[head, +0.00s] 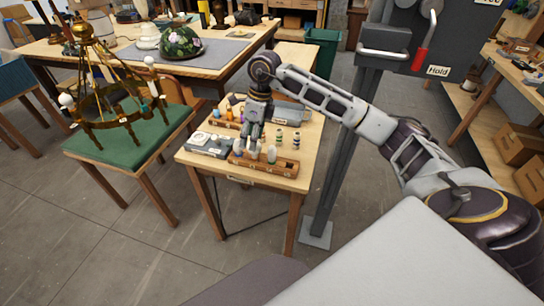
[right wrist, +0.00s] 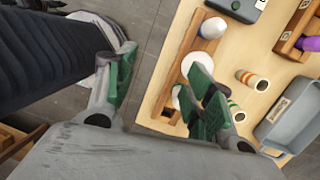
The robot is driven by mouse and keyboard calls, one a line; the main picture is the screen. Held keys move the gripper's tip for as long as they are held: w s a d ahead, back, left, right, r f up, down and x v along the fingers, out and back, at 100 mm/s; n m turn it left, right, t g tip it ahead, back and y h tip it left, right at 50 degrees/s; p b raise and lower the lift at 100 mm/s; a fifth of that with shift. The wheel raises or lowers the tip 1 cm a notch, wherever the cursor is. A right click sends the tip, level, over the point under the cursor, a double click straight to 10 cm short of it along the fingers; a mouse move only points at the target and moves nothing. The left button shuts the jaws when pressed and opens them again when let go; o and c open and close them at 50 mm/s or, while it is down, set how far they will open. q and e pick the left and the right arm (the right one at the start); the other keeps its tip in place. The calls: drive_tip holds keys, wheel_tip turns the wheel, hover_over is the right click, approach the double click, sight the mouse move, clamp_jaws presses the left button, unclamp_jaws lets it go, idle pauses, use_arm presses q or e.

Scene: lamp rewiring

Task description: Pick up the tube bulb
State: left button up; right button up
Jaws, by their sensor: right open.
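A long wooden rack (head: 285,168) on the small workbench holds pale bulbs in its holes. In the right wrist view, a white bulb (right wrist: 213,28) stands near the rack's top end, and other white round shapes are partly hidden behind a finger; I cannot tell for sure which is the tube bulb there. My right gripper (head: 246,146) points down over the rack's left part, just left of the whitish bulb. In the right wrist view its green-padded fingers (right wrist: 158,88) are apart, with no object held between them.
A brass chandelier (head: 115,105) stands on the green-topped table at left. A dark post (head: 345,150) rises right of the bench.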

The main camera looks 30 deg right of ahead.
sight(271, 148)
drive_tip(key=d+r+h, duration=0.2)
drive_tip(key=d, duration=0.5)
drive_tip(key=shift+m+h, duration=0.3)
drive_tip(key=shift+m, duration=0.1)
drive_tip(key=shift+s+f, duration=0.15)
wheel_tip(271, 148, down, 8)
drive_tip(key=shift+r+p, duration=0.1)
drive_tip(key=shift+p, duration=0.3)
drive_tip(key=shift+f, duration=0.35)
use_arm(q)
drive_tip(key=shift+s+d+r, duration=0.2)
drive_tip(key=shift+d+r, duration=0.2)
drive_tip(key=shift+d, duration=0.4)
drive_tip(key=shift+a, duration=0.1)
